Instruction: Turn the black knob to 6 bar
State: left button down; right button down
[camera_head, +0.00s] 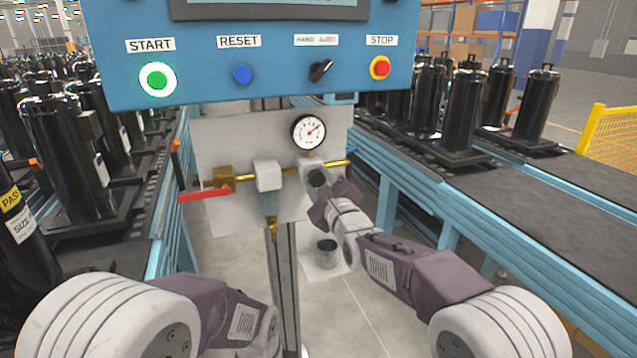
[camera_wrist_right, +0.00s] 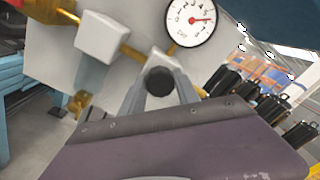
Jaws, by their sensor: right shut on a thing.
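The black knob (camera_head: 317,177) sits on the pale regulator body below the gauge, on the brass pipe line. In the right wrist view the knob (camera_wrist_right: 160,80) lies between the two grey fingers of my right gripper (camera_wrist_right: 160,88). My right gripper (camera_head: 321,186) is shut on it and partly hides it in the head view. The round white gauge (camera_head: 309,132) has a red needle pointing up and right; it also shows in the right wrist view (camera_wrist_right: 190,20). Its numbers are too small to read surely. My left forearm shows at lower left, but its fingers do not.
A red lever handle (camera_head: 204,194) and a white filter block (camera_head: 267,174) are left of the regulator. The blue control panel (camera_head: 200,90) with buttons hangs above. Conveyors with black compressors (camera_head: 464,108) flank both sides.

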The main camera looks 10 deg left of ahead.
jog(key=shift+f, duration=0.1)
jog(key=c, duration=0.9)
grip_release()
jog(key=b+v, duration=0.1)
jog(key=v, duration=0.8)
